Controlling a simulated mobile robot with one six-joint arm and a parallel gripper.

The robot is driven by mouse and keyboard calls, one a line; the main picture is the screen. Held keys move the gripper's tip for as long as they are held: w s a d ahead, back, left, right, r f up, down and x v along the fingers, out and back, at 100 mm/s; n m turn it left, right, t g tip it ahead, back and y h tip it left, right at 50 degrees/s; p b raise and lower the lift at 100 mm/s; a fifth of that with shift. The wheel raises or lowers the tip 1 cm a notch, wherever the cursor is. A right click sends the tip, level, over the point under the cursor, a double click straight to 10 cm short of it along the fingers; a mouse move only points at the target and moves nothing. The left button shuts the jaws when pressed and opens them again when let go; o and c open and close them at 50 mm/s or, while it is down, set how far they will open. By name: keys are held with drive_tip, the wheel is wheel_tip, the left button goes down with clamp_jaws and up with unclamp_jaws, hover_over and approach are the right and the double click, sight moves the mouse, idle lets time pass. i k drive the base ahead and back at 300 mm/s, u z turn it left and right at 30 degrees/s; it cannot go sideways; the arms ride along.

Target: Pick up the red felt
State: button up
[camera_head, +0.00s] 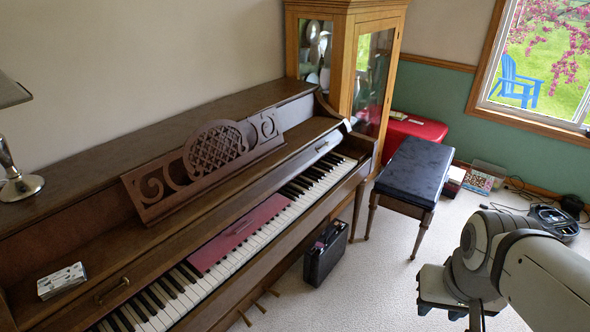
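The red felt (238,235) is a flat, dull red strip lying lengthwise over the middle of the piano keys. White and black keys show in front of it and at both ends. My gripper (474,318) is at the lower right, over the carpet. It is well to the right of the piano and apart from the felt. Its lower end is cut off by the bottom edge of the picture, so I cannot tell whether it is open or shut.
The upright piano (90,237) has a carved music stand (206,165) above the keys. A black-topped bench (429,169) stands right of the keyboard. A black case (326,253) sits on the floor before the piano. Carpet is clear between the case and my arm.

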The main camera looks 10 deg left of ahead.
sight(208, 256)
drive_tip(key=u, duration=0.65)
drive_tip(key=i, duration=1.2)
drive_tip(key=u, duration=0.95)
